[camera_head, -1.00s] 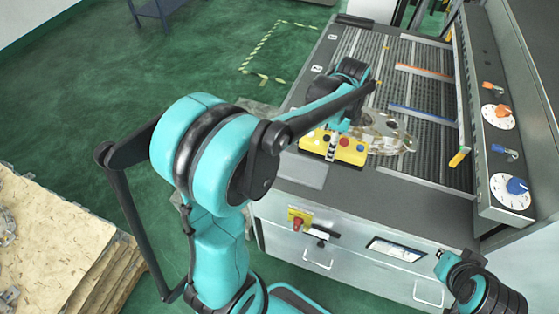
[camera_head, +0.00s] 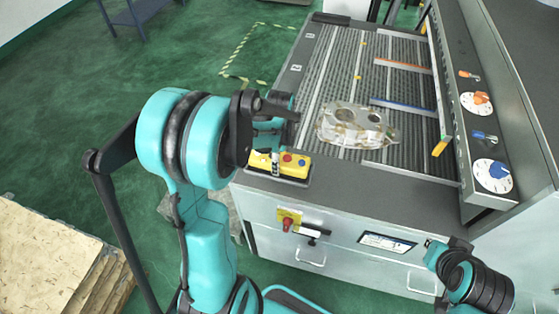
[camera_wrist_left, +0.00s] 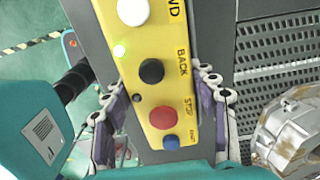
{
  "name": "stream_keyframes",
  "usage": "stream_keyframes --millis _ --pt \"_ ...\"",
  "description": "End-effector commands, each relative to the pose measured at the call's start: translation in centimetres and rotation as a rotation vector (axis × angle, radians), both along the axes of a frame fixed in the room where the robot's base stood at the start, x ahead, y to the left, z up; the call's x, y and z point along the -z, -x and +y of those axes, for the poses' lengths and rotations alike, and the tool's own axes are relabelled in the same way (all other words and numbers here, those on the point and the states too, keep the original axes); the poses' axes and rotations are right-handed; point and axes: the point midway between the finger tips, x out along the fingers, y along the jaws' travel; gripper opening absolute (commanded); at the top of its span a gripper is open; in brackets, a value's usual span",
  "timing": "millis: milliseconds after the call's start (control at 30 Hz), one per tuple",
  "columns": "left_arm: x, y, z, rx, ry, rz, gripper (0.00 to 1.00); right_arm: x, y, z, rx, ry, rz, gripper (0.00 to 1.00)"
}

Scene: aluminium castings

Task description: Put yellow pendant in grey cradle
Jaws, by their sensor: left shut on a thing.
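The yellow pendant (camera_head: 280,164) is a long control box with coloured buttons. In the head view it is at the front left of the machine top, level with its long side along the front edge. In the left wrist view the pendant (camera_wrist_left: 168,78) lies between the purple-padded fingers of my left gripper (camera_wrist_left: 158,98), which is shut on it. The grey cradle (camera_head: 266,177) shows only as a narrow grey edge under and in front of the pendant; I cannot tell whether they touch. My right gripper (camera_head: 433,246) is small at lower right, empty-looking, its jaw opening unclear.
A shiny aluminium casting (camera_head: 357,126) lies on the slatted bed (camera_head: 338,75), right of the pendant. A dial panel (camera_head: 485,130) rises at the right. A red knob on a yellow plate (camera_head: 287,221) is on the front. Wooden boards (camera_head: 40,260) lie at lower left.

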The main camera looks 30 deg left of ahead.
Motion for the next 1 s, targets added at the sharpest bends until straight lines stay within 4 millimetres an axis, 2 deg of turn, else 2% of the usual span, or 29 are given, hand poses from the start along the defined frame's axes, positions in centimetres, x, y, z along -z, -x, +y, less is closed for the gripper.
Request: stream_keyframes --millis 367,400,467,833,1000 --pt "0.5 0.0 0.0 0.0 0.0 0.0 0.1 0.4 0.0 0.0 0.0 0.0 0.0 0.0" --pt "0.5 0.0 0.0 0.0 0.0 0.0 0.63 0.4 0.0 0.0 0.0 0.0 0.0 0.0" --pt "0.4 0.0 0.0 0.0 0.0 0.0 0.79 0.3 0.0 0.0 0.0 0.0 0.0 0.0" --pt "0.1 0.0 0.0 0.0 0.0 0.0 0.79 0.0 0.0 0.0 0.0 0.0 0.0 0.0" --pt "-2.2 0.0 0.0 0.0 0.0 0.0 0.79 -0.4 0.0 0.0 0.0 0.0 0.0 0.0"
